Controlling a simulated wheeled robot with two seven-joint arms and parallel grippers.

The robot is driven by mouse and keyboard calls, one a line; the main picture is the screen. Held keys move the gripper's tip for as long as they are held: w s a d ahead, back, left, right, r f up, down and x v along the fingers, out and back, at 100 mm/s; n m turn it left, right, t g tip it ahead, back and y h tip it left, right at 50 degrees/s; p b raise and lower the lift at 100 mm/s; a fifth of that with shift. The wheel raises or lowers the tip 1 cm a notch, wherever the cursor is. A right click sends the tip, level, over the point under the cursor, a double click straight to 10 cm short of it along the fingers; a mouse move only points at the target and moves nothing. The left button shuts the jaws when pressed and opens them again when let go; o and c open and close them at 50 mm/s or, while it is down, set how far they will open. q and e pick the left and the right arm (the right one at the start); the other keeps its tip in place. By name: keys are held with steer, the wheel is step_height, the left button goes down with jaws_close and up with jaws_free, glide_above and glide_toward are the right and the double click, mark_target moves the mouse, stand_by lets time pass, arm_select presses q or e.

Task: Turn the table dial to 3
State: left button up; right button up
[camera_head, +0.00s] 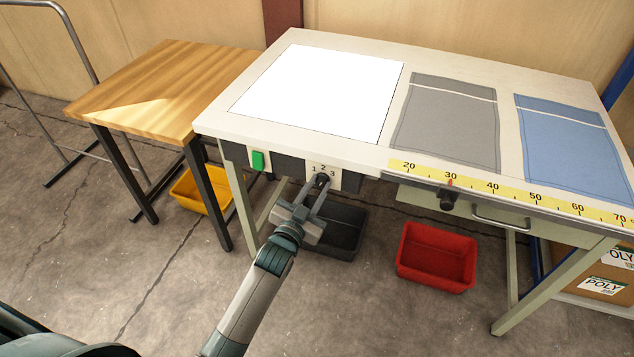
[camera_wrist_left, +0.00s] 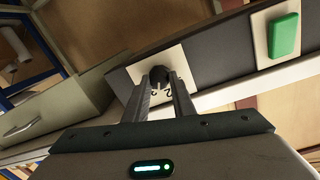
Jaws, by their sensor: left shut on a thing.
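The table dial is a small black knob (camera_head: 321,180) on a pale plate (camera_head: 337,181) marked 1, 2 and 3, on the front edge of the white-topped table (camera_head: 240,120). My left gripper (camera_head: 317,190) reaches it from the front and is shut on the knob. In the left wrist view the dark knob (camera_wrist_left: 161,76) sits between the two fingertips (camera_wrist_left: 164,84). The fingers hide part of the plate's numbers there. I cannot read the knob's pointer direction. My right gripper is not in view.
A green button (camera_head: 258,160) is left of the dial. A ruler (camera_head: 480,185) with a black slider knob (camera_head: 447,199) is to the right. Grey (camera_head: 447,120) and blue (camera_head: 575,145) fabric pieces lie on top. Yellow (camera_head: 204,192), black (camera_head: 338,230) and red (camera_head: 436,257) bins stand below.

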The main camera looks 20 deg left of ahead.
arm_select(q)
steer(key=m+p, duration=0.1)
steer(key=m, duration=0.1)
steer(key=shift+r+m, duration=0.15)
steer(key=shift+m, duration=0.15)
steer(key=shift+m+p, duration=0.65)
steer(key=shift+m, duration=0.45)
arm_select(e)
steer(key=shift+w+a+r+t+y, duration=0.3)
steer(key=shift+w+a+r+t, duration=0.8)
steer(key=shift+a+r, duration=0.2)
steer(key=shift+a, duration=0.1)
arm_select(q)
steer(key=o, duration=1.1)
steer(key=shift+c, duration=0.2)
steer(key=shift+s, duration=0.15)
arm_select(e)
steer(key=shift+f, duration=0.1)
